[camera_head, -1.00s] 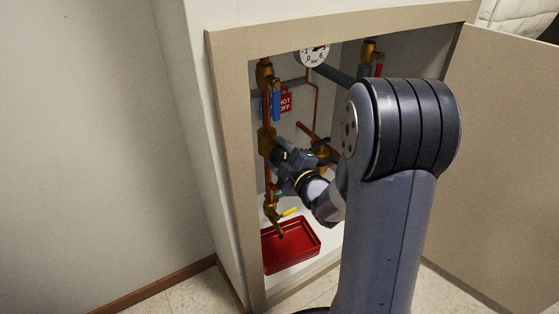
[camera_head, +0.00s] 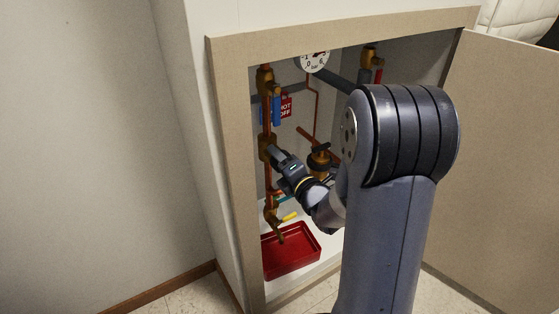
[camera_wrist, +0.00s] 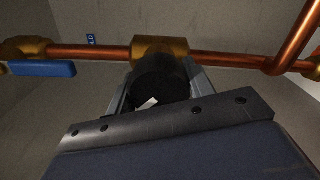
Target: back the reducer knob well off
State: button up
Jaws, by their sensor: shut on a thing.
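The reducer's brass body (camera_head: 266,142) sits on the left copper pipe inside the closet. In the wrist view its brass (camera_wrist: 160,47) spans the top middle, and the black knob (camera_wrist: 161,76) stands out from it towards me, with a small white mark on its near end. My gripper (camera_head: 277,153) points left at the reducer. In the wrist view its two fingers (camera_wrist: 161,85) stand one on each side of the knob and are shut on it. In the head view the gripper covers the knob.
A pressure gauge (camera_head: 314,62) hangs above. A blue lever (camera_head: 276,109) and a red tag (camera_head: 286,106) are higher on the left pipe. Below are a yellow-handled drain tap (camera_head: 289,216) and a red tray (camera_head: 291,258). A brass valve (camera_head: 320,158) stands to the right, close to my wrist.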

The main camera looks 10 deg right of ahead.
jog(key=shift+n, duration=0.7)
jog(key=o, duration=1)
jog(key=shift+s, duration=0.1)
jog(key=p+v, duration=0.1)
jog(key=v, duration=0.9)
jog(key=shift+s+d, duration=0.1)
jog(key=shift+s, duration=0.2)
jog(key=b+x, duration=0.1)
jog(key=x, duration=1)
jog(key=shift+s, duration=0.1)
